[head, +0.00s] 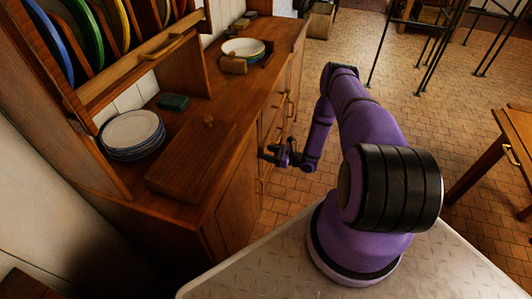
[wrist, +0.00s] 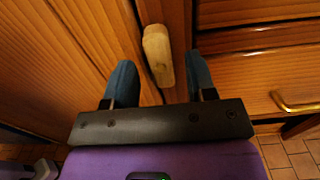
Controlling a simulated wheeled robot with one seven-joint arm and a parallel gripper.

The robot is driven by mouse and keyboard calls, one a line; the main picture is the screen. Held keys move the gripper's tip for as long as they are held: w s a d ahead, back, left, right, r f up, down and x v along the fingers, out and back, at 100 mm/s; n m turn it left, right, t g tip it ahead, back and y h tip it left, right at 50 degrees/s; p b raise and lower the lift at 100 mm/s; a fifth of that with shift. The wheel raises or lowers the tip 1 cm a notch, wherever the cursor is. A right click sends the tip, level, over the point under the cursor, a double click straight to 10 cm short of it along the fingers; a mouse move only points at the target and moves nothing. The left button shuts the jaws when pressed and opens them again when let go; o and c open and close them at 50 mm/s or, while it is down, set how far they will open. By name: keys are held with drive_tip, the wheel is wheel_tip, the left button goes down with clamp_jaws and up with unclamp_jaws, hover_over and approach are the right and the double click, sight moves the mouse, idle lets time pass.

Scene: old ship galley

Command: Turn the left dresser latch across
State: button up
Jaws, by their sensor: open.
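The dresser (head: 230,195) is a brown wooden cupboard on the left of the head view. In the wrist view a pale wooden latch (wrist: 158,55) is mounted on the dresser's front, by the edge of a door panel (wrist: 60,60). The latch points up and down in that picture, slightly tilted. My gripper (wrist: 160,62) is open, with one blue finger on each side of the latch and a visible gap on both sides. In the head view my gripper (head: 272,154) is at the dresser's front; the latch cannot be made out there.
Brass handles (head: 260,185) stick out from the dresser front; one (wrist: 298,106) is right of my gripper in the wrist view. Stacked plates (head: 132,132), a wooden board (head: 185,165) and a bowl (head: 243,48) are on top. A table (head: 515,135) stands right; tiled floor (head: 430,100) lies between.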

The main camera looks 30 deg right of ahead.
drive_tip(key=shift+x, duration=0.95)
drive_tip(key=c, duration=0.9)
drive_tip(key=shift+m, duration=0.3)
drive_tip(key=m, duration=1.7)
drive_tip(key=shift+w+d+f, duration=0.25)
drive_tip(key=shift+d+f, duration=0.1)
drive_tip(key=shift+d, duration=0.05)
drive_tip(key=shift+m, duration=0.3)
